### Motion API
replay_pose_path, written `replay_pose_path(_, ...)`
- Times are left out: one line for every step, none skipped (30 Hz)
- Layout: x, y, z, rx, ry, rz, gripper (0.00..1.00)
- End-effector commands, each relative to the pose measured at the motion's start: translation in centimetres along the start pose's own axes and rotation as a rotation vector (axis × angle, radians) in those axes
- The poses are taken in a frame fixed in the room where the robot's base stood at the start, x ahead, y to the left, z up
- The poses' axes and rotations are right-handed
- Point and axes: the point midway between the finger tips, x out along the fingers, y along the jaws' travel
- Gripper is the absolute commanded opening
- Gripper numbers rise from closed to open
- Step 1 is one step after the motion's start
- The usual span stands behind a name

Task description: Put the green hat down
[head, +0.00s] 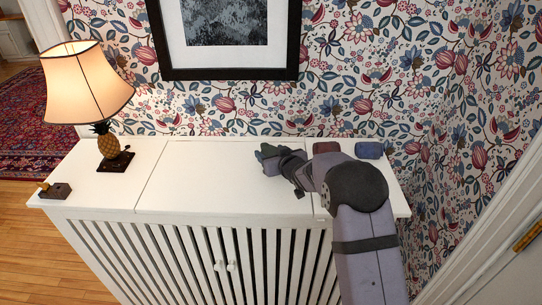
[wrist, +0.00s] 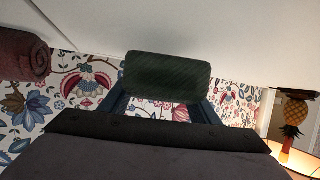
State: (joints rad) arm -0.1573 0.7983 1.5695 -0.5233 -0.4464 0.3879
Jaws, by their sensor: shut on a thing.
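The green hat (head: 268,150) looks like a dark green roll and is partly hidden behind my gripper (head: 276,157) in the head view. In the wrist view the green hat (wrist: 167,75) lies across the tips of my gripper (wrist: 160,98), which is shut on it. It is at the white cabinet top (head: 205,180), right of its middle and towards the wall. I cannot tell whether it touches the top.
A dark red roll (head: 326,147) and a blue roll (head: 369,150) lie to the right along the wall. A lit pineapple lamp (head: 108,148) and a small dark block (head: 55,190) stand on the left. The top between lamp and gripper is clear. A framed picture (head: 228,74) hangs behind.

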Motion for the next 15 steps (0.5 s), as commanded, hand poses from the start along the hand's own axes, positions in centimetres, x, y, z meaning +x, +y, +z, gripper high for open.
replay_pose_path(0.20,0.01,0.45,0.002,0.000,0.000,0.33)
replay_pose_path(0.31,0.01,0.71,0.001,-0.001,0.000,0.33)
replay_pose_path(0.40,0.01,0.92,0.000,0.001,0.000,0.33)
replay_pose_path(0.44,0.02,1.00,0.000,0.002,0.001,0.33)
replay_pose_path(0.47,0.02,1.05,0.001,0.003,0.001,0.33)
replay_pose_path(0.49,0.02,1.07,0.001,0.004,0.001,0.33)
replay_pose_path(0.49,0.03,1.08,0.000,0.004,0.001,0.33)
replay_pose_path(0.49,0.03,1.07,0.000,0.004,0.001,0.33)
replay_pose_path(0.49,0.03,1.07,0.000,0.004,0.001,0.33)
replay_pose_path(0.49,0.03,1.07,0.000,0.004,0.001,0.33)
replay_pose_path(0.49,0.02,1.08,0.000,0.003,0.001,0.33)
replay_pose_path(0.49,0.02,1.09,0.000,0.003,0.001,0.33)
replay_pose_path(0.51,0.02,1.13,0.000,0.003,0.001,0.33)
replay_pose_path(0.54,0.02,1.20,0.000,0.003,0.001,0.33)
replay_pose_path(0.58,0.02,1.32,0.000,0.003,0.001,0.33)
